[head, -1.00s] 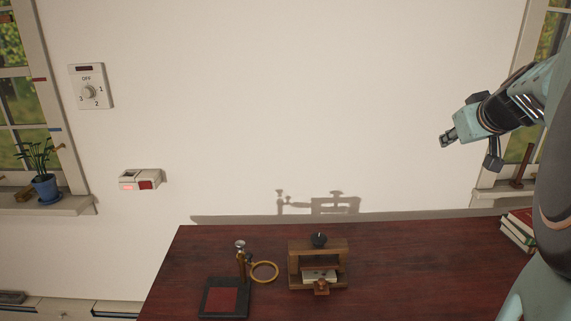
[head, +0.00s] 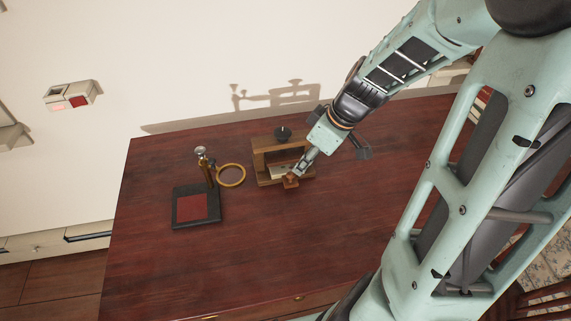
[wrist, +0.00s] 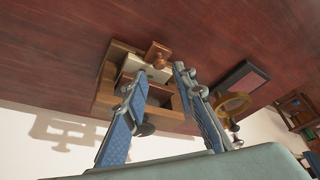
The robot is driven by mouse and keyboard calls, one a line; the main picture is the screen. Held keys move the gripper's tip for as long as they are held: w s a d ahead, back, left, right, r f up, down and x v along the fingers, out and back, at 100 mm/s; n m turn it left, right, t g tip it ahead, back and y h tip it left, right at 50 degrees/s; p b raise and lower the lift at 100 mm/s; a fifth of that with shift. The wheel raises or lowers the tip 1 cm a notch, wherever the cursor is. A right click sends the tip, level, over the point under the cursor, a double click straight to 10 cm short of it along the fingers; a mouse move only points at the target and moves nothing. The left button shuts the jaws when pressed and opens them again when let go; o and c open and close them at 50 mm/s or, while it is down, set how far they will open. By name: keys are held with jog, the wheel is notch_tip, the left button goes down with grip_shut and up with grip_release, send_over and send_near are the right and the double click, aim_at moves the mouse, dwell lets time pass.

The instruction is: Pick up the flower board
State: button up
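A pale board, seemingly the flower board (head: 279,173), lies in the lower opening of a small wooden press (head: 259,160). A brown wooden handle block (head: 290,182) is at its front. In the wrist view the pale board (wrist: 131,66) and handle block (wrist: 158,52) show just beyond my fingertips. My gripper (head: 299,171) is at the press's front right, close to the handle block. In the wrist view my gripper's (wrist: 161,72) two fingers are apart with nothing held between them. I cannot tell whether a fingertip touches the board. Part of the board is hidden by the press and my gripper.
A black knob (head: 283,133) tops the press. Left of it stand a brass magnifier ring (head: 231,175) and a black base with a red pad (head: 191,208). The dark red table (head: 240,255) is clear in front. A wall is close behind.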

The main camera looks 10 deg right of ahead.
aim_at(291, 174)
jog(key=x, duration=0.2)
jog(key=b+x, duration=0.1)
jog(key=x, duration=0.2)
jog(key=b+x, duration=0.1)
jog(key=x, duration=0.2)
jog(key=shift+w+a+r, duration=0.1)
jog(key=shift+w+a, duration=0.1)
jog(key=shift+w, duration=0.2)
jog(key=shift+c, duration=0.6)
grip_shut()
